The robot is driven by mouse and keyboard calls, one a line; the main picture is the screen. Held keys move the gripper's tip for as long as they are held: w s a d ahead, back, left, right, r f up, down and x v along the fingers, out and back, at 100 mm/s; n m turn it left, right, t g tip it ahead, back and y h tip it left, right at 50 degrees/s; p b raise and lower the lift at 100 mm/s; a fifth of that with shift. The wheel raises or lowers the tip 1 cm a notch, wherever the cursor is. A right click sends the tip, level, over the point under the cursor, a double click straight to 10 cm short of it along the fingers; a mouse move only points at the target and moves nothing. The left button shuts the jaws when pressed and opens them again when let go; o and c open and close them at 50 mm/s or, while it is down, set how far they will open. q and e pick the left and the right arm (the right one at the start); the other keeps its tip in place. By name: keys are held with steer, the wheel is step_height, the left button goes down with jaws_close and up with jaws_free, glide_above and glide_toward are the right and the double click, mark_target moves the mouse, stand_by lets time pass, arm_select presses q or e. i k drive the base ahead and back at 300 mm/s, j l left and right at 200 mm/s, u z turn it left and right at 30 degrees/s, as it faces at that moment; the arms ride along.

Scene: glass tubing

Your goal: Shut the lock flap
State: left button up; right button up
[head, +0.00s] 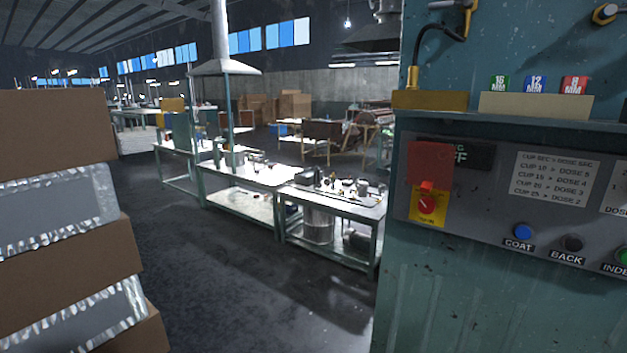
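The red lock flap (430,163) is on the grey control panel of the teal machine at the right of the head view. It stands up above a yellow plate (440,213), so the flap looks open. On the plate a red rotary knob (427,204) is uncovered, with a small orange-red piece just above it. The flap partly hides a dark display whose visible letters read "FF". Neither of my grippers is in view.
A blue COAT button (523,232), a black BACK button (572,243) and a green button (623,256) sit right of the flap. A brass block (430,99) projects above. Stacked boxes (60,125) stand at left, with open floor between.

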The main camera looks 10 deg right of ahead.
mark_target(427, 161)
steer(key=i+z, duration=0.1)
steer(key=i, duration=1.2)
steer(key=i+z, duration=0.4)
steer(key=i+j+z, duration=0.2)
steer(key=z, duration=0.2)
steer(key=i+j+z, duration=0.3)
steer(key=z, duration=0.15)
steer(key=i+z, duration=0.15)
steer(key=z, duration=0.3)
steer(key=i+j+z, duration=0.1)
steer(key=z, duration=0.35)
steer(key=i+j+z, duration=0.1)
steer(key=j+z, duration=0.15)
steer(key=z, duration=0.25)
steer(key=i+j+z, duration=0.1)
steer(key=z, duration=0.35)
steer(key=j+z, duration=0.3)
steer(key=z, duration=0.15)
steer(key=j+z, duration=0.2)
steer(key=z, duration=0.25)
steer(key=j+z, duration=0.25)
steer(key=z, duration=0.2)
